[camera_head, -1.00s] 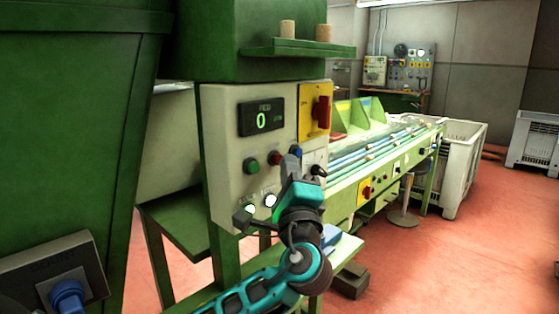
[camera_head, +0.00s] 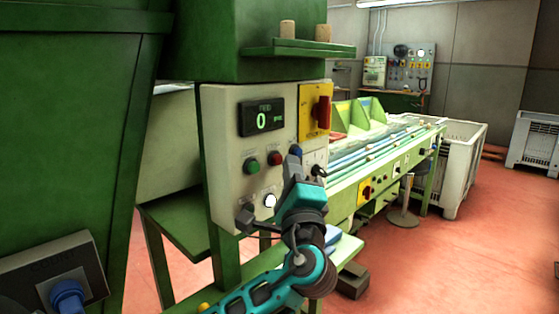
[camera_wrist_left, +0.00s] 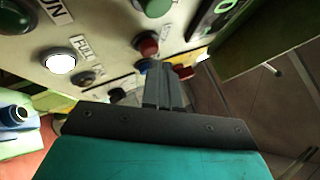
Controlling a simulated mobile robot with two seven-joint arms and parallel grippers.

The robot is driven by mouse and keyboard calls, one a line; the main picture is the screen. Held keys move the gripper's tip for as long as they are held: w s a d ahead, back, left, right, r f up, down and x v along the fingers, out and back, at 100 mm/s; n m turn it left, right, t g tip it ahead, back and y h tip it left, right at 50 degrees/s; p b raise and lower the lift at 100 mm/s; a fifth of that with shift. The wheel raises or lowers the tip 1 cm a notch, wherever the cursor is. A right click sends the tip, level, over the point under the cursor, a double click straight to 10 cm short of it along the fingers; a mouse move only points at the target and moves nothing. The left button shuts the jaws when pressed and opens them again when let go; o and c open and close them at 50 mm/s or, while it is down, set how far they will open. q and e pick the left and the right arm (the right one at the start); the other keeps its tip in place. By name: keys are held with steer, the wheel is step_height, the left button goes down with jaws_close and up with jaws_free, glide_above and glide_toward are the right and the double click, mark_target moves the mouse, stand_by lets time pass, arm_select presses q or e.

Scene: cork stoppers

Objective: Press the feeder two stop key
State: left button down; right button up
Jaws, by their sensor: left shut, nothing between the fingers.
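The cream control panel (camera_head: 226,125) has a green button (camera_head: 251,165), a red button (camera_head: 276,158) and a blue button (camera_head: 297,151). The red button also shows in the left wrist view (camera_wrist_left: 147,43), its label unreadable. I cannot read which key is feeder two stop. My left gripper (camera_head: 293,160) is shut and empty, its fingers pointing up in front of the panel, just right of and below the red button. In the left wrist view the fingertips (camera_wrist_left: 170,70) are beside the red button, apart from it in the picture; contact is unclear. My right gripper is not seen.
A display (camera_head: 262,117) reads 0. A yellow plate with a red rotary switch (camera_head: 323,112) is at upper right. A white lamp (camera_head: 269,200) is lit; a dark green lamp (camera_wrist_left: 16,17) is by a RUN label. A conveyor (camera_head: 385,150) extends right.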

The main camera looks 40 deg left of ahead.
arm_select(q)
steer(key=shift+d, duration=0.3)
steer(key=d, duration=0.5)
steer(key=shift+s, duration=0.25)
stand_by(0.8)
